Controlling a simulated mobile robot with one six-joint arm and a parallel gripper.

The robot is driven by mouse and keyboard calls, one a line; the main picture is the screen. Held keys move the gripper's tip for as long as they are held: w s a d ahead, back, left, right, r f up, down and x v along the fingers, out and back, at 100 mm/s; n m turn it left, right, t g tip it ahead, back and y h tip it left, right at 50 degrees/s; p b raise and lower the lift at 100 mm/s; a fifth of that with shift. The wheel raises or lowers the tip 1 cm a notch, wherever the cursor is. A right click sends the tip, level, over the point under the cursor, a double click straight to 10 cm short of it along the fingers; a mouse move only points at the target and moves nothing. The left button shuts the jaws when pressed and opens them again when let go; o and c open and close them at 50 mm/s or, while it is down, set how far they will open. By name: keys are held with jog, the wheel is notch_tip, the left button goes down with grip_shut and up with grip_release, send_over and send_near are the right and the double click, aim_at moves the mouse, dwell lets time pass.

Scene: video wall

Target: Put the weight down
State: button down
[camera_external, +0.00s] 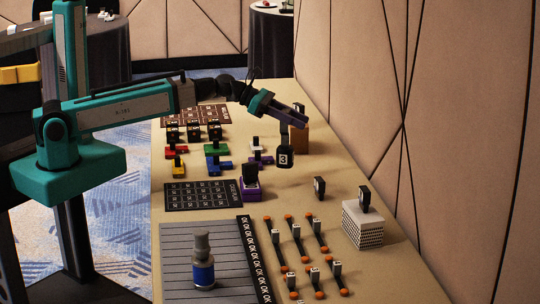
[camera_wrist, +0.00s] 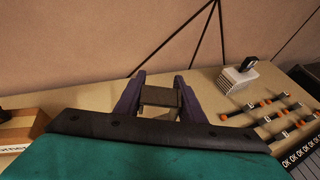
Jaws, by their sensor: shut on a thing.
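My gripper (camera_external: 298,120) reaches over the tan table (camera_external: 340,240) from the left. It is shut on a black weight (camera_external: 285,155) marked with a white "3". The weight hangs below the fingers, seemingly above the table, in front of a brown box (camera_external: 301,138). In the wrist view, the two purple fingers (camera_wrist: 160,84) sit on either side of the dark weight (camera_wrist: 160,97); its lower part is hidden by my gripper body.
Another black weight (camera_external: 364,198) stands on a white patterned block (camera_external: 362,225) at right. A small black piece (camera_external: 319,187) stands on bare table nearby. Coloured pieces (camera_external: 217,149), a dark grid mat (camera_external: 203,195) and orange-ended bars (camera_external: 296,240) occupy the left and front. The wall borders the right.

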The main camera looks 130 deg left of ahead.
jog(key=shift+w+a+r, duration=0.1)
jog(key=shift+r, duration=0.05)
jog(key=w+a+f+p, duration=0.1)
jog(key=w+a, duration=0.9)
jog(key=shift+w+a+f, duration=0.2)
jog(key=shift+w, duration=0.15)
dwell(0.8)
dwell(0.4)
jog(key=shift+w+a+f+p, duration=0.15)
jog(key=shift+f+p, duration=0.05)
jog(key=shift+f, duration=0.7)
jog(key=shift+w+a+f+p, duration=0.15)
jog(key=shift+f+p, duration=0.05)
jog(key=shift+f, duration=0.7)
jog(key=c, duration=1.2)
grip_release()
jog(key=shift+f, duration=0.2)
jog(key=shift+o, duration=0.2)
jog(key=shift+r, duration=0.1)
